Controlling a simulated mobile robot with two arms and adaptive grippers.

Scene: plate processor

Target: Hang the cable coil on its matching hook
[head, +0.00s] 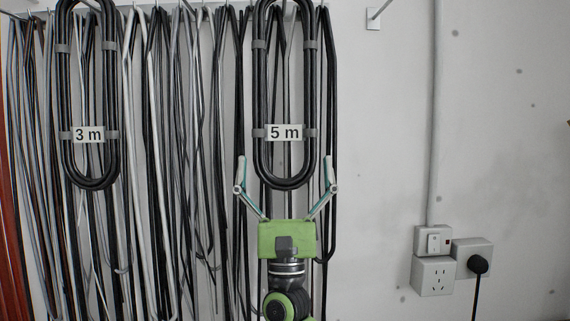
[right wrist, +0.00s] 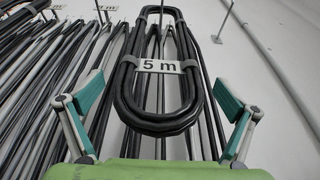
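A black oval cable coil labelled "5 m" (head: 285,185) hangs upright at the upper middle of the head view. A second black coil labelled "3 m" (head: 90,182) hangs to the left. A hook (head: 374,16) sticks out from the wall at the upper right, with nothing on it. My left gripper is not in view.
Many loose black and grey cables (head: 160,150) hang behind and between the coils. To the right are a wall switch (head: 433,240), a socket box (head: 432,276) and a plugged-in black plug (head: 478,264).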

